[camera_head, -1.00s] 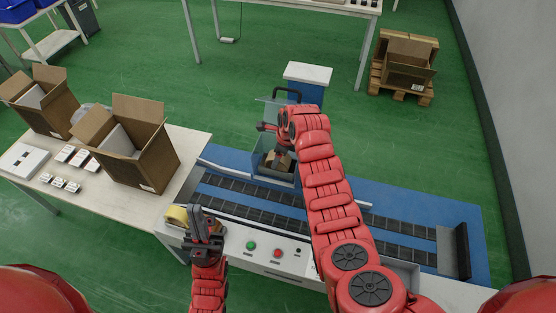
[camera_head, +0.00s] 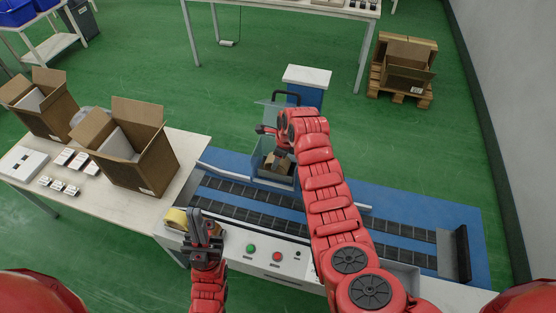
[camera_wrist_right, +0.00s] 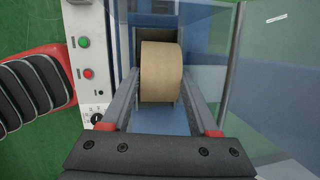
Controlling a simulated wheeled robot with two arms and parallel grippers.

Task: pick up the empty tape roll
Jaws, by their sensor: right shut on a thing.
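The empty tape roll (camera_wrist_right: 161,72) is a brown cardboard-coloured ring. In the right wrist view it sits between the two fingers of my right gripper (camera_wrist_right: 163,92), which is shut on it. In the head view my right gripper (camera_head: 281,158) points down at the taping machine, and the roll is a small brown shape largely hidden by it.
The blue machine bed (camera_head: 420,205) with dark roller strips surrounds the right gripper. A clear guard panel (camera_wrist_right: 235,60) stands close to its right finger. A front panel carries green and red buttons (camera_head: 250,248). The left table (camera_head: 130,200) holds open cardboard boxes (camera_head: 150,165).

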